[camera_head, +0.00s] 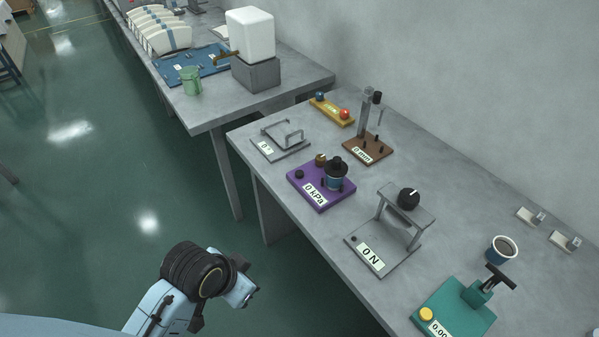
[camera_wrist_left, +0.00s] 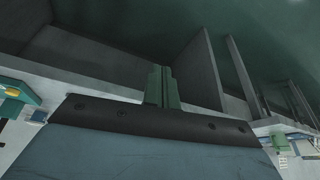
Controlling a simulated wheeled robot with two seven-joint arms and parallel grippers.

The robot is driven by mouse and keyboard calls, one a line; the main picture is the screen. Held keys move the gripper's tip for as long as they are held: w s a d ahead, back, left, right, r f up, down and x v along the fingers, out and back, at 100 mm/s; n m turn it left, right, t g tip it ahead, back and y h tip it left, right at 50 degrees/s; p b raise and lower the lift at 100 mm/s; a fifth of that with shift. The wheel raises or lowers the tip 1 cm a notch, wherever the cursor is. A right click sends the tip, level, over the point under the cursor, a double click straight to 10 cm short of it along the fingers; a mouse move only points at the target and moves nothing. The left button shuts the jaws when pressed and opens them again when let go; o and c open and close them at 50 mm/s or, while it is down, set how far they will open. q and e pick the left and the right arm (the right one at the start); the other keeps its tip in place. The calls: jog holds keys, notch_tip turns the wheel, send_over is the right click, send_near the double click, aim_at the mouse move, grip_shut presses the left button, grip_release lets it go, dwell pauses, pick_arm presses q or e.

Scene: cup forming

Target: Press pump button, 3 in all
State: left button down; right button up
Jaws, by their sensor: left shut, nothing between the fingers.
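A purple station (camera_head: 323,196) marked "0 kPa" sits on the grey bench. It carries a black knobbed cylinder (camera_head: 336,172), a small brass part (camera_head: 320,159) and a small dark round knob (camera_head: 299,174). I cannot tell for sure which part is the pump button. My left gripper (camera_head: 243,292) is off the bench's front edge, over the floor, apart from every station. In the left wrist view its green fingers (camera_wrist_left: 162,88) are together and empty. My right gripper is not in view.
Nearby on the bench stand a grey "0 N" press (camera_head: 383,245), a teal station (camera_head: 460,308) with a yellow button, a dark-filled cup (camera_head: 502,249), a brown "0 mm" stand (camera_head: 368,149) and a yellow block (camera_head: 332,111). A second bench holds a white tank (camera_head: 250,34) and green cup (camera_head: 190,81).

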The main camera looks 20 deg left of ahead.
pick_arm(q)
jog(key=w+d+r+m+t+h, duration=0.1)
jog(key=w+m, duration=0.2)
jog(key=w, duration=0.6)
jog(key=w+d+r+m+t+h, duration=0.1)
jog(key=w+d+r+m, duration=0.15)
jog(key=w, duration=0.75)
notch_tip(320, 180, up, 7)
jog(key=m+t+h, duration=0.1)
jog(key=m+t, duration=0.1)
jog(key=m, duration=0.3)
send_over(296, 174)
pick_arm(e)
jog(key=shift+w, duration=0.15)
pick_arm(q)
jog(key=shift+f, duration=0.1)
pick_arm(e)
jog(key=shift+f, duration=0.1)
pick_arm(q)
notch_tip(296, 174, down, 7)
jog(key=b, duration=0.6)
jog(key=shift+s+b, duration=0.1)
jog(key=shift+b, duration=0.3)
jog(key=shift+f+b, duration=0.5)
jog(key=shift+f, duration=0.3)
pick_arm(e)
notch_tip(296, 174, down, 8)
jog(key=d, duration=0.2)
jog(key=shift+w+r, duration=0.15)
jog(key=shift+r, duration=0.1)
